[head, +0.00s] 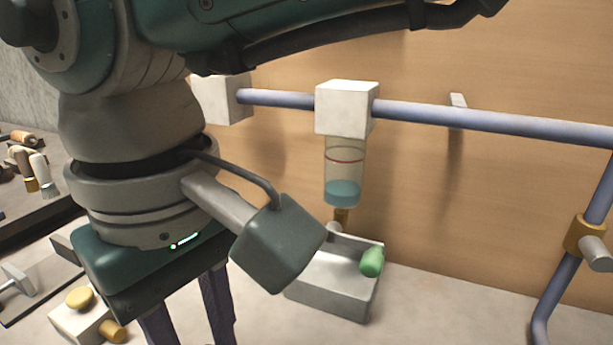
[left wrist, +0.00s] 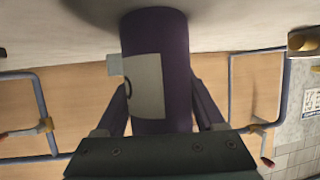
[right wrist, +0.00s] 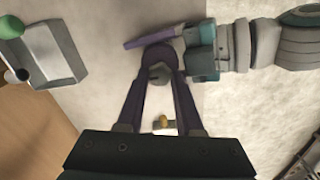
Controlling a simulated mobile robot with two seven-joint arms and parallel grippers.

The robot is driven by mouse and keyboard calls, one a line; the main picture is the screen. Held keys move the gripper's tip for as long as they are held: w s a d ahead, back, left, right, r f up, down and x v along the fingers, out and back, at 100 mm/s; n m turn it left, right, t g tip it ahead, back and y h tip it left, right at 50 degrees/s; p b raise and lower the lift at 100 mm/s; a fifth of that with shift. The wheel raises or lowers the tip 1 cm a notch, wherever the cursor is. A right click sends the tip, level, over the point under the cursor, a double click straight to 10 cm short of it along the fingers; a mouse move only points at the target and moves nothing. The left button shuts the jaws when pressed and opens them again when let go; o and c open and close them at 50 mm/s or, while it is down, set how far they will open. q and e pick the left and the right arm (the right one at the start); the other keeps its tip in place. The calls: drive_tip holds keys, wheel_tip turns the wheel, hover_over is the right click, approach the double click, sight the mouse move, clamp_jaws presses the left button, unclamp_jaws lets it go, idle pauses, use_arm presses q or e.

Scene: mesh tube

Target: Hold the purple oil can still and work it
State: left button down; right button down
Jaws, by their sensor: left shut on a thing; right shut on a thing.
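The purple oil can (left wrist: 173,60) is a dark purple cylinder with a pale label (left wrist: 145,85). It fills the middle of the left wrist view, between the fingers of my left gripper (left wrist: 160,100), which is shut on it from the side. In the right wrist view the can's rounded dark top (right wrist: 158,52) shows from above. My right gripper (right wrist: 160,78) points down and is shut on a grey part at that top. My left gripper (right wrist: 160,37) reaches the can from the right there. In the head view the can is below the frame, under my right gripper (head: 185,335).
A grey tray (head: 325,290) with a green piece (head: 372,262) stands right of my right gripper. A pale block (head: 75,322) with yellow knobs lies left. A blue pipe (head: 470,118) and a clear cup with blue liquid (head: 343,178) are along the wooden board behind.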

drive_tip(key=c, duration=0.5)
unclamp_jaws()
drive_tip(key=shift+c, duration=0.2)
drive_tip(key=shift+w+r, duration=0.1)
drive_tip(key=shift+r, duration=3.95)
use_arm(q)
unclamp_jaws()
